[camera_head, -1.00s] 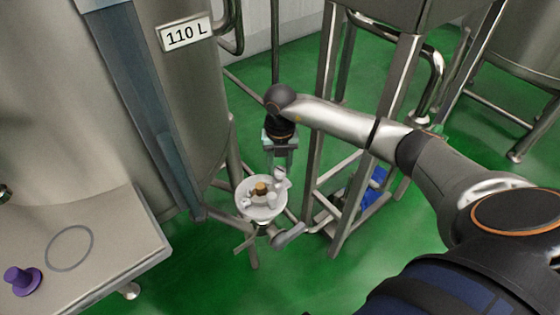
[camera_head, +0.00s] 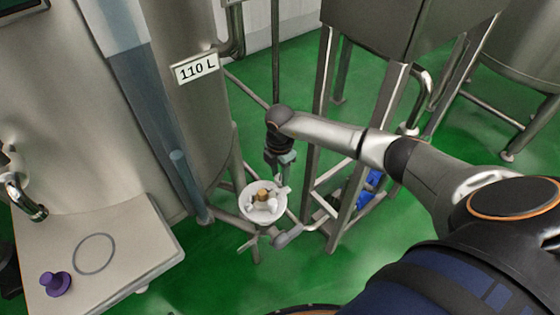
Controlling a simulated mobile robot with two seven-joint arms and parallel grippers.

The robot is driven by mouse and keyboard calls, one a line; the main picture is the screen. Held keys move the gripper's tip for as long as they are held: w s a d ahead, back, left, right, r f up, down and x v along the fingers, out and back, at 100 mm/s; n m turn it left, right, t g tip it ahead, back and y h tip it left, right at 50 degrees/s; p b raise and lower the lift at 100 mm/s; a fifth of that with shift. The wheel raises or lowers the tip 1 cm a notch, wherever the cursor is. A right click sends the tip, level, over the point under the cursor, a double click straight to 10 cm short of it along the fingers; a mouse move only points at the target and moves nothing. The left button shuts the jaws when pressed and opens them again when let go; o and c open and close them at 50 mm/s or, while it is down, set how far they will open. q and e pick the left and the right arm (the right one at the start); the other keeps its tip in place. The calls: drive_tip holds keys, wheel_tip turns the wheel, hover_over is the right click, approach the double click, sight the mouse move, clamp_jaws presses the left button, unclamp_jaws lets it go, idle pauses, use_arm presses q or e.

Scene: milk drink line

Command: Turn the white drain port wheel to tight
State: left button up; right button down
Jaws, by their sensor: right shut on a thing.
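The white drain port wheel (camera_head: 272,205) has several stubby lobes around a tan hub (camera_head: 262,195). It sits on a round pale disc (camera_head: 247,212) at the foot of the 110 L tank, near the middle of the view. My right gripper (camera_head: 281,180) reaches down to the wheel's far right side and is shut on the wheel. Its fingertips are small and partly hidden at the contact. My left gripper is out of view.
A steel frame stand (camera_head: 378,150) rises just right of the wheel, with a blue thing (camera_head: 368,190) behind its legs. The tank (camera_head: 195,110) stands to the left. A steel table (camera_head: 140,245) at lower left bears a purple knob-like piece (camera_head: 55,283). Green floor is open below.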

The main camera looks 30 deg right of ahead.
drive_tip(key=shift+r+m+p, duration=0.25)
drive_tip(key=shift+m+p, duration=0.45)
drive_tip(key=shift+m, duration=0.2)
drive_tip(key=shift+m+p, duration=0.75)
drive_tip(key=shift+m, duration=0.25)
drive_tip(key=m+p, duration=0.2)
drive_tip(key=m, duration=0.1)
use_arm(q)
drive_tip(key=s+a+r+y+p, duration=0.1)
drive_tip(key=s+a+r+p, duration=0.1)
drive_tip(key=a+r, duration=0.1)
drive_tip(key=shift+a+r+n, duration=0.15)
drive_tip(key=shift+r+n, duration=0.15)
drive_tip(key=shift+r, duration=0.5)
use_arm(e)
drive_tip(key=shift+f+m, duration=0.2)
drive_tip(key=shift+m, duration=1.1)
drive_tip(key=shift+d, duration=0.1)
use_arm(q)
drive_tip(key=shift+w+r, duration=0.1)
use_arm(e)
drive_tip(key=shift+c, duration=2.3)
unclamp_jaws()
